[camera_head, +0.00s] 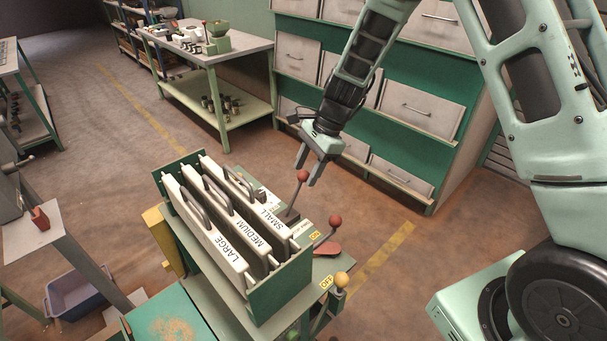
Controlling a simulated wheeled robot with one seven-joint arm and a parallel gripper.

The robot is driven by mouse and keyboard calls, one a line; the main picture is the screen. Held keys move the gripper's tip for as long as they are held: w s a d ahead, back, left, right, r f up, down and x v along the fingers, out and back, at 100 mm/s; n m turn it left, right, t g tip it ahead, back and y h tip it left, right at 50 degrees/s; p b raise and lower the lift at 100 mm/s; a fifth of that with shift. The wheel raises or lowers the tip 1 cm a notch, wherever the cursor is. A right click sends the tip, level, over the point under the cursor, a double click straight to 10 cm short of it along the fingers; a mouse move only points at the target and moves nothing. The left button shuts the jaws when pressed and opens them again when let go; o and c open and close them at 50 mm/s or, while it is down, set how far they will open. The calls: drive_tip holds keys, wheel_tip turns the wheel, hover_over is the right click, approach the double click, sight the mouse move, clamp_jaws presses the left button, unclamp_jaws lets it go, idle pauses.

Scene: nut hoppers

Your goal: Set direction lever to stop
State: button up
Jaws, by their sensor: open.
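My gripper (309,168) hangs from the upper right, open, fingers pointing down. Its fingertips are just above and around a red-ball lever (303,176) in the picture; I cannot tell whether they touch it. This lever rises from a slotted plate behind the SMALL panel and stands nearly upright, leaning slightly right at the top. A second red-ball lever (335,221) stands closer, by a yellow ON label (315,235). I cannot read which one is the direction lever.
The green machine holds white panels marked LARGE (225,250), MEDIUM and SMALL. A drawer cabinet (420,110) stands behind my gripper. A workbench (205,55) stands at the back. A blue bin (78,293) sits lower left. Floor right of the machine is clear.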

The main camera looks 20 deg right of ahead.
sight(294, 196)
drive_tip(key=shift+x, duration=1.45)
drive_tip(key=shift+c, duration=0.2)
clamp_jaws()
drive_tip(key=a+r+h+p, duration=0.1)
drive_tip(key=p, duration=0.1)
drive_tip(key=a+h+p, duration=0.1)
drive_tip(key=p, duration=0.1)
drive_tip(key=shift+s+r+t, duration=0.4)
drive_tip(key=shift+s+a+r+h+p, duration=0.15)
drive_tip(key=shift+s+a+h+p, duration=0.1)
drive_tip(key=shift+a+h+p, duration=0.5)
drive_tip(key=shift+s+a+r+y+p, duration=0.1)
drive_tip(key=shift+s+a+y+p, duration=0.25)
drive_tip(key=shift+a+p, duration=0.45)
drive_tip(key=shift+s+a, duration=0.3)
drive_tip(key=shift+a, duration=0.35)
